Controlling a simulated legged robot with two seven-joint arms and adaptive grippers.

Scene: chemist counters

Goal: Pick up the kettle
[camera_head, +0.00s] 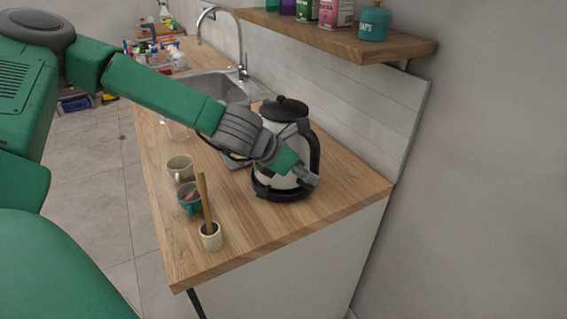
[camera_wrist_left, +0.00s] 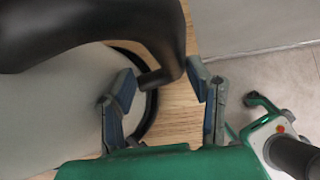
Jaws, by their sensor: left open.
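The kettle (camera_head: 285,109) stands upright on the wooden counter (camera_head: 345,192). It has a pale body, a black lid, a black base and a black handle (camera_head: 316,150) on its right side. My left arm crosses in front and hides part of the body. My left gripper (camera_head: 308,176) is open at the lower part of the handle. In the left wrist view, the handle (camera_wrist_left: 165,40) curves down and its lower end reaches between the two open fingers (camera_wrist_left: 162,90), with gaps on both sides. The pale kettle body (camera_wrist_left: 50,110) fills the left. My right gripper is not in view.
A beige mug (camera_head: 180,168), a teal cup (camera_head: 189,199) and a small pot with a wooden stick (camera_head: 210,237) stand left of the kettle. Behind are a sink with a faucet (camera_head: 241,50) and bottles. A shelf (camera_head: 345,42) with canisters hangs above. The front right counter is clear.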

